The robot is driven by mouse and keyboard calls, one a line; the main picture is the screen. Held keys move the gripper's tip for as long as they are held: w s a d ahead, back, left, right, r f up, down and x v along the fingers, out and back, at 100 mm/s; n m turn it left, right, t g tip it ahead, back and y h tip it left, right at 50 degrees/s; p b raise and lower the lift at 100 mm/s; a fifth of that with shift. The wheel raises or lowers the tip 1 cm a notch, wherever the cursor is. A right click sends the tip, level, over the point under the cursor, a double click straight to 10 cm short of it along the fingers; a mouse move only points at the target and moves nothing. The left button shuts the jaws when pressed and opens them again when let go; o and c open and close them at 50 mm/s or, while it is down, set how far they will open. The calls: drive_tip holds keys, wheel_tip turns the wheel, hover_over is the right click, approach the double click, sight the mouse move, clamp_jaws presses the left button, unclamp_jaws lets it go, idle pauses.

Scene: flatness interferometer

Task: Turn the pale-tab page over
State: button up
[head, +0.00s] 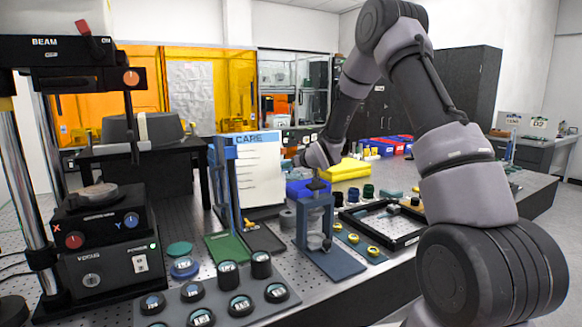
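A white page headed "CARE" (258,172) hangs upright on a blue stand (227,185) left of the middle of the bench. Lines of small print on it are too small to read. I cannot make out a pale tab clearly along its edge. My arm reaches up from the right and bends down, so that my gripper (304,158) is just right of the page, near its right edge. The gripper is small and partly hidden by my wrist. Whether it touches the page, and how its fingers stand, I cannot tell.
A blue clamp stand (330,262) stands in front, with a dark frame tray (383,226) to its right. A grey plate (215,303) with several black-rimmed discs is at the front. The interferometer (98,215) stands left.

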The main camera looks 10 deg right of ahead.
wheel_tip(320, 180, up, 10)
idle(0.6)
drive_tip(key=shift+w, duration=0.1)
clamp_jaws()
drive_tip(key=w+f+m+g+h, duration=0.1)
drive_tip(key=f, duration=0.1)
drive_tip(key=w+f+m+g+h, duration=0.1)
drive_tip(key=w+f+g, duration=0.1)
drive_tip(key=f, duration=0.1)
drive_tip(key=w+f+m+g+h, duration=0.1)
drive_tip(key=f+g+h, duration=0.1)
drive_tip(key=shift+w+a+f, duration=0.2)
drive_tip(key=shift+f, duration=0.15)
